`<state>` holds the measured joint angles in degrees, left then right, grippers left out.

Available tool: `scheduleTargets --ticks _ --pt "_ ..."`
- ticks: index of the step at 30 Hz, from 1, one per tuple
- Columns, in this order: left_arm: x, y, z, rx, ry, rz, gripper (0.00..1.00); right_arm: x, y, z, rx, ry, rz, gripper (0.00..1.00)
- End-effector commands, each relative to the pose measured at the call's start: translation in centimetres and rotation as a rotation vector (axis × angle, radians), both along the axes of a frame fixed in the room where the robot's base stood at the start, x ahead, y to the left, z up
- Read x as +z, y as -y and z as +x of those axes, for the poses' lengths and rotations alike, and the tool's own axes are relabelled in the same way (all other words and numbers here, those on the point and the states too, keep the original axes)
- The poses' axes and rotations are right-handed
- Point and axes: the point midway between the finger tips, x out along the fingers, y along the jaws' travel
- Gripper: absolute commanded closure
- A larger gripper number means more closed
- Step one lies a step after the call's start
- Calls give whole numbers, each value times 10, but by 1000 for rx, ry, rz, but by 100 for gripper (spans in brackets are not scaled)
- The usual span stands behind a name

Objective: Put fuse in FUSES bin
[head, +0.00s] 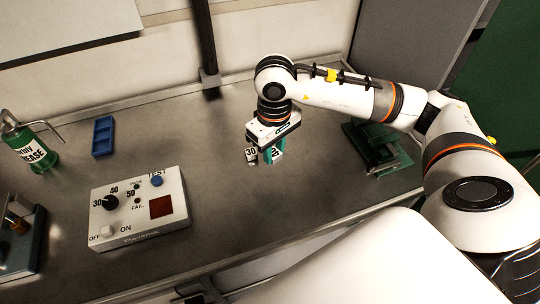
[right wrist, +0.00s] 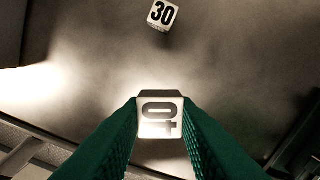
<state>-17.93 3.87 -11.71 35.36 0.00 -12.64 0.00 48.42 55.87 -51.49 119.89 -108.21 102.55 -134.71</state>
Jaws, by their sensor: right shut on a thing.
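My right gripper (head: 273,153) is over the middle of the metal bench, fingers pointing down. In the right wrist view its green fingers (right wrist: 160,130) are shut on a white fuse (right wrist: 160,118) with large dark digits, a 0 among them, seen turned. A second white fuse marked 30 (right wrist: 162,14) is apart from the fingers; in the head view this 30 fuse (head: 251,153) shows just left of the gripper. I see no bin with a readable FUSES label. My left gripper is not in view.
A white tester box (head: 138,208) with knob and switch stands at front left. A small blue compartment tray (head: 103,137) lies behind it. A green grease bottle (head: 37,150) stands far left. Dark green objects (head: 377,150) sit at right. The bench middle is mostly clear.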

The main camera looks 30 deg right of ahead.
Motion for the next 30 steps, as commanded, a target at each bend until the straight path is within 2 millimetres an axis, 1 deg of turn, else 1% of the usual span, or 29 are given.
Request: scheduleTargets --ticks 1,3,7,11,18,22,26,30 --pt "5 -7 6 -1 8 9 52 -10 0 -2 0 -8 0 100" --pt "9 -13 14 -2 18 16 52 -22 0 -1 -1 -6 0 100" --pt "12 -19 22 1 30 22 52 -38 0 -1 -1 -3 1 100" --pt "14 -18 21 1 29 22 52 -47 0 -1 0 -2 0 100" --pt "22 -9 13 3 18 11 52 -78 0 -1 -1 -3 1 100" --pt "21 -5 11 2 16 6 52 -80 -1 0 0 1 0 100" --pt "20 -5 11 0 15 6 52 -80 0 0 0 1 0 100" --pt "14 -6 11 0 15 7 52 -84 0 0 0 1 0 100"
